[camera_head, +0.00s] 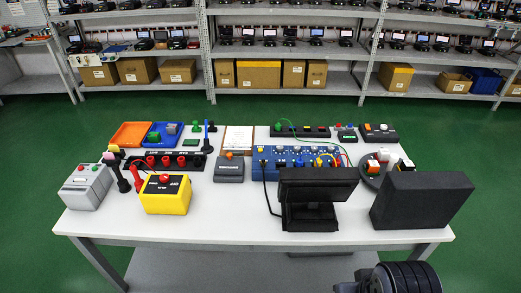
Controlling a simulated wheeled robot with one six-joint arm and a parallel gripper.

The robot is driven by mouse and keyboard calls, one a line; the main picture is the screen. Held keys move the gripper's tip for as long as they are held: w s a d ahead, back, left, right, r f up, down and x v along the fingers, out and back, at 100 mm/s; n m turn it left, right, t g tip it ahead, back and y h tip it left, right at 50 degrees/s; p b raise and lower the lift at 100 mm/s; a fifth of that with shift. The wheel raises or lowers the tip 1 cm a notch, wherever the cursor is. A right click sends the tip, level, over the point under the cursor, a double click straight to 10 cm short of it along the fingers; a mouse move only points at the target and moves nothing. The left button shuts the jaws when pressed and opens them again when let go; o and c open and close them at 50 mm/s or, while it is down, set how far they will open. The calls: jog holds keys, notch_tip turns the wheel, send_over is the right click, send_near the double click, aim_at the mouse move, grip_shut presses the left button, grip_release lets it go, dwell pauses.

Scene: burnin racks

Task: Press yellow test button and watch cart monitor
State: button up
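A yellow box (166,196) with a red round button (164,178) on top sits at the front left of the white table. The lettering on the box is too small to read. A black monitor-like unit (317,184) on a dark stand is at the front middle; no lit display shows on it. A larger plain black panel or box (422,202) stands at the right front, and I cannot tell whether it is a monitor. My gripper is not visible; only a dark ribbed part, probably of my arm, shows at the bottom right, apart from the yellow box.
The white table (240,225) is clear along its front middle. A grey box (86,188) with buttons stands left of the yellow box. Behind are red jacks (166,160), a blue panel (290,160) with wires, and trays (131,134). Shelves (290,50) with devices and cartons line the back.

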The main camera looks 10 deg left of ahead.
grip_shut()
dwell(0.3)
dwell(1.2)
